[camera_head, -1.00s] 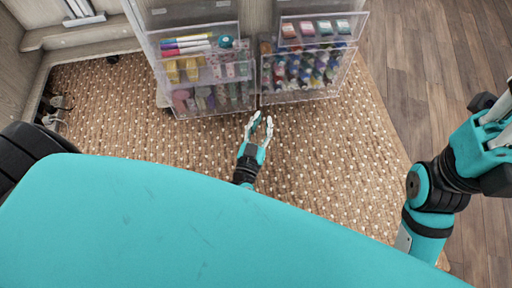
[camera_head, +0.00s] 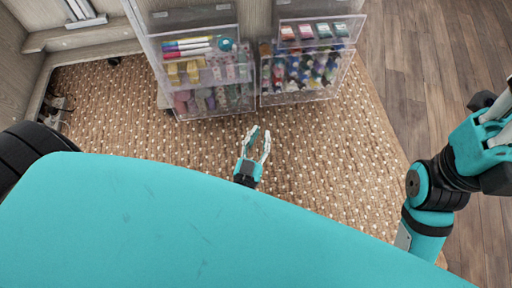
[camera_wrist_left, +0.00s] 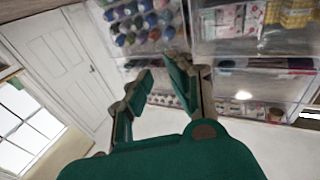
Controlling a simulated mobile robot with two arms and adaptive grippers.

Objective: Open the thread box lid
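The clear box with several thread spools (camera_head: 300,72) stands at the upper middle right in the head view, at the front of the cabinet. Its spools also show at the top of the left wrist view (camera_wrist_left: 140,22). I cannot tell whether its lid is shut. My left gripper (camera_head: 257,136) is open and empty, below and slightly left of this box and apart from it. Its fingers also show spread in the left wrist view (camera_wrist_left: 160,85). My right gripper (camera_head: 500,125) is partly cut off at the right edge; its fingertips do not show clearly.
A clear box with pens, tape and small packs (camera_head: 205,75) stands left of the thread box. A smaller clear tray (camera_head: 318,30) sits above the thread spools. Spotted carpet (camera_head: 330,160) lies in front, and wooden floor (camera_head: 445,60) is clear at right.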

